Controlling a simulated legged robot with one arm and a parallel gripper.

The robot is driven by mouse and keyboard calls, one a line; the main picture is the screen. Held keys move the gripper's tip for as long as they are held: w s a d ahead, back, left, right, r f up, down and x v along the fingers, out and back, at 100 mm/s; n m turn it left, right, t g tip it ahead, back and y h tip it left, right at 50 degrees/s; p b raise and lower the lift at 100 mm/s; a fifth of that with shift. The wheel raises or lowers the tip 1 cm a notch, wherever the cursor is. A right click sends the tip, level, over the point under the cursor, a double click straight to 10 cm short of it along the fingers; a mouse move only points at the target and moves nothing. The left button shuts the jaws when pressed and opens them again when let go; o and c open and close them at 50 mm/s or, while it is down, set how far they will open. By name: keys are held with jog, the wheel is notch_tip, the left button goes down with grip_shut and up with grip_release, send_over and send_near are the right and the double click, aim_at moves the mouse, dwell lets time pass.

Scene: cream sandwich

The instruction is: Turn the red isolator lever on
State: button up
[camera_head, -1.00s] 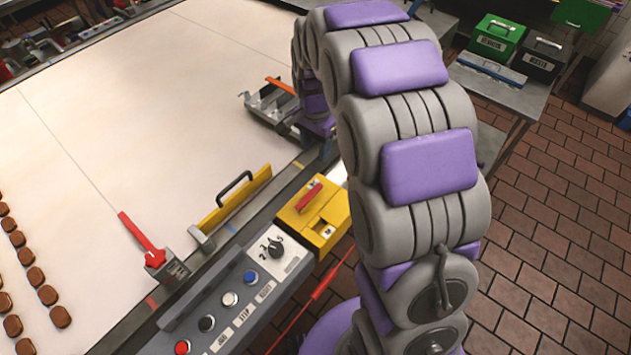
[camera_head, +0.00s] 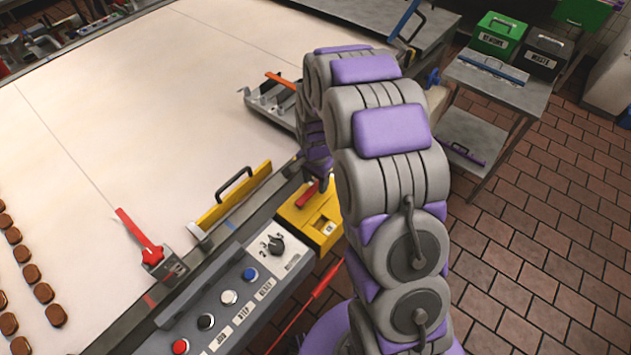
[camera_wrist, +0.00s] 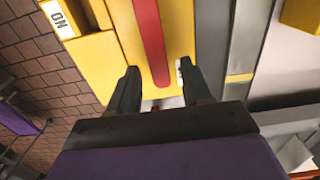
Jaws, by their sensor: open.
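The yellow isolator box (camera_head: 322,240) sits at the far end of the grey control panel. Its red lever (camera_head: 307,196) lies on its top, close to the end of my arm in the head view. In the wrist view the red lever (camera_wrist: 152,40) runs down the yellow face and lies between the two dark fingers of my gripper (camera_wrist: 158,73). My gripper is open; I cannot tell whether either finger touches the lever. A white ON label (camera_wrist: 59,18) shows at the upper left. Another white label is partly hidden behind the right finger.
The control panel carries a dial (camera_head: 275,245) and several coloured buttons. A yellow guard with a black handle (camera_head: 234,184) stands along the belt edge (camera_head: 150,60). Tiled floor (camera_head: 545,235) lies open at right.

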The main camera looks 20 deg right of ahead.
jog(key=shift+f, duration=0.25)
jog(key=shift+c, duration=0.4)
grip_shut()
